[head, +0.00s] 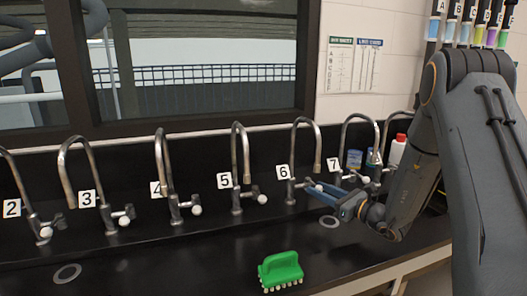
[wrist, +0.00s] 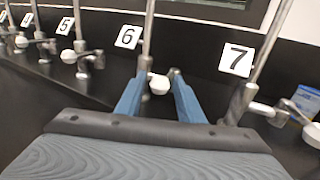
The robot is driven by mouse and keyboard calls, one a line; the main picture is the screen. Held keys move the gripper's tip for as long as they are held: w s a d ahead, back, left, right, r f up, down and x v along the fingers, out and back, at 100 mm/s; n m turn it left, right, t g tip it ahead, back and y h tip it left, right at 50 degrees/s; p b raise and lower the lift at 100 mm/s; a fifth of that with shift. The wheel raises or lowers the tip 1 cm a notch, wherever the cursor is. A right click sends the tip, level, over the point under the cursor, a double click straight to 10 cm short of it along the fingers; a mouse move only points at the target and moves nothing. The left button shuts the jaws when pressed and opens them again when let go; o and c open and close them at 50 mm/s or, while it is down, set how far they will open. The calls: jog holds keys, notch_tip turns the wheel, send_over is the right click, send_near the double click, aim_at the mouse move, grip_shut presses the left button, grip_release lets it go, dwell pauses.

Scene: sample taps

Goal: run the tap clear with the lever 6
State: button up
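Tap 6, a tall steel gooseneck (head: 305,130), stands on the dark bench beside its white "6" label (head: 283,171). The label also shows in the wrist view (wrist: 129,37). Its lever has a round white knob (wrist: 159,84), seen also in the head view (head: 318,187). My gripper (head: 323,192) has blue fingers and reaches in from the right at the lever's height. In the wrist view my gripper's fingers (wrist: 160,78) stand apart on either side of the knob, with small gaps showing. I cannot tell any contact.
Tap 7 with its label (wrist: 237,60) is close on the right; tap 5's label (head: 224,180) is left. A green brush (head: 280,270) lies on the front of the bench.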

jog(key=shift+w+d+b, duration=1.4)
jog(key=shift+w+d, duration=0.7)
jog(key=shift+d, duration=0.3)
jog(key=shift+s+a, duration=0.1)
dwell(1.7)
jog(key=s+a+p, duration=0.1)
jog(key=s+a, duration=0.1)
jog(key=s+a+p, duration=0.1)
jog(key=s+a, duration=0.1)
jog(key=a, duration=0.1)
jog(key=shift+s, duration=0.15)
jog(key=shift+w+d, duration=0.2)
jog(key=shift+d, duration=0.1)
jog(key=v, duration=0.7)
jog(key=shift+p, duration=0.45)
jog(key=shift+r, duration=0.1)
